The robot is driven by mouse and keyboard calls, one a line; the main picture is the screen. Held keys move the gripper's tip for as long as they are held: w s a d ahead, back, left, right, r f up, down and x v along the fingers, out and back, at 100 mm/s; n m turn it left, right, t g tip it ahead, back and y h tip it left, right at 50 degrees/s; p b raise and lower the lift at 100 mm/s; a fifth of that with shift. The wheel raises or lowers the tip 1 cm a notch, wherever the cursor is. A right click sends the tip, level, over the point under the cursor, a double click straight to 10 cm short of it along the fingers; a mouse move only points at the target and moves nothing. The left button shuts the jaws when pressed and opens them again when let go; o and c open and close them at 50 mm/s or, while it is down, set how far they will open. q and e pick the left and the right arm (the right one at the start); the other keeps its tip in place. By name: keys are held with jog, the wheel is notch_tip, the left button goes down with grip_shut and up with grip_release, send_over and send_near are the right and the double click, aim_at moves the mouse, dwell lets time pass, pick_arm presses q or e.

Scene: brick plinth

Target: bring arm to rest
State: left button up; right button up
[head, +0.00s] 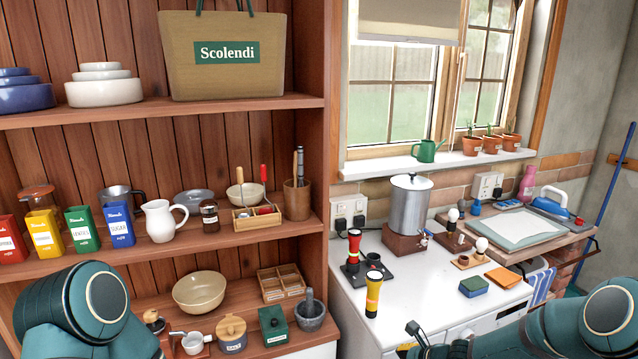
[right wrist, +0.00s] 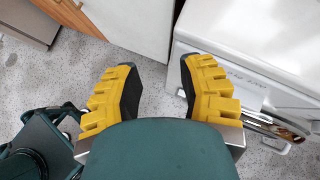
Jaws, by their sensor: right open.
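My right gripper (right wrist: 157,66) shows in the right wrist view with its two yellow-padded fingers spread apart. Nothing is between them. Beyond the fingers are a speckled grey floor (right wrist: 75,75) and the front of a white cabinet or appliance (right wrist: 260,55). In the head view my right arm comes in at the lower right, in front of the white worktop. My left arm shows at the lower left, in front of the shelves. Its gripper is out of frame.
Wooden shelves (head: 110,110) hold bowls, tins, a white jug (head: 162,220) and a mortar (head: 310,312). The white worktop (head: 400,275) carries two torches, a steel urn (head: 410,205) and a sponge (head: 474,287). A blue pole (head: 608,190) leans at the far right.

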jog(key=s+a+f+n+g+h, duration=0.1)
jog(key=s+a+f+n, duration=0.1)
jog(key=s+n, duration=0.6)
jog(key=s+a+f+n+g+h, duration=0.1)
jog(key=s+a+f+n+g, duration=0.1)
jog(key=s+n, duration=0.6)
jog(key=s+a+f+n+g, duration=0.2)
jog(key=s+a+f+n, duration=0.2)
jog(key=s+n, duration=0.4)
jog(key=s+a, duration=0.1)
jog(key=s, duration=0.1)
jog(key=shift+s+f+h, duration=0.15)
jog(key=shift+s+h, duration=0.15)
jog(key=shift+h, duration=0.1)
